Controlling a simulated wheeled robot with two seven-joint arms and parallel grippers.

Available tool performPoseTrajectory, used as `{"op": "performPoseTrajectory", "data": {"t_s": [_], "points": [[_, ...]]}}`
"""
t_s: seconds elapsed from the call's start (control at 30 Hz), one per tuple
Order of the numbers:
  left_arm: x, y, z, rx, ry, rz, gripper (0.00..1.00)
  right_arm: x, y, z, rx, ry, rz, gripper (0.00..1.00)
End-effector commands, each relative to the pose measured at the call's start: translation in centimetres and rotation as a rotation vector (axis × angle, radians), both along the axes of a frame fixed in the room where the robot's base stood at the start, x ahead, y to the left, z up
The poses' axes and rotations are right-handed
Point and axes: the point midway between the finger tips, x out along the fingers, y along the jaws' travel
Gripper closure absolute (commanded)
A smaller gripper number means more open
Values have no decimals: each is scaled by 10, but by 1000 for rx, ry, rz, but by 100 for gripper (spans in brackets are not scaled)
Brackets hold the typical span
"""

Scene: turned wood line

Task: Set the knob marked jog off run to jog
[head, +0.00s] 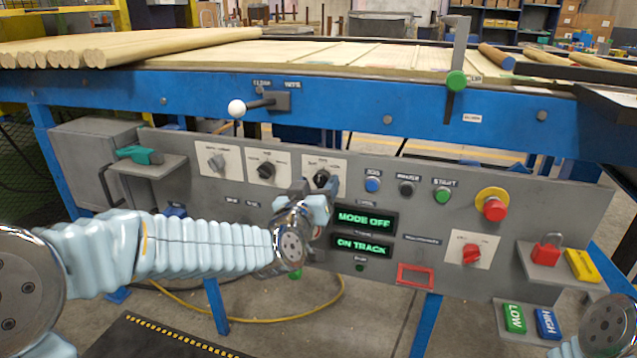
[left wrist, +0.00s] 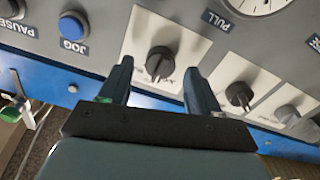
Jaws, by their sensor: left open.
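A green-lit display reads MODE OFF (head: 365,220). My left gripper (head: 308,192) is at the panel, just in front of this knob. In the left wrist view the knob (left wrist: 160,62) lies between and beyond the open fingertips (left wrist: 157,78), with nothing held. Contact with the knob does not show. The right gripper is out of view.
Two more knobs, one black (head: 265,170) and one grey (head: 217,162), sit to the left. A white-ball lever (head: 237,108) sticks out above. Buttons and a red emergency stop (head: 494,208) are to the right. The blue table frame (head: 380,112) runs above the panel.

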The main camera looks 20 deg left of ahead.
Motion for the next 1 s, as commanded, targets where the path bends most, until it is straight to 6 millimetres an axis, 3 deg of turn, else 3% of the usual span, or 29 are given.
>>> {"op": "performPoseTrajectory", "data": {"t_s": [0.13, 0.43, 0.8, 1.0], "points": [[11, 0, 0, 0, 0, 0, 37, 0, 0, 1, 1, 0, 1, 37], [13, 0, 0, 0, 0, 0, 39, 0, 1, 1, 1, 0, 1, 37], [13, 0, 0, 0, 0, 0, 93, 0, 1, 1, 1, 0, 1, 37], [12, 0, -1, -16, 0, 0, 93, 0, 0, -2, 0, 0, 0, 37]]}}
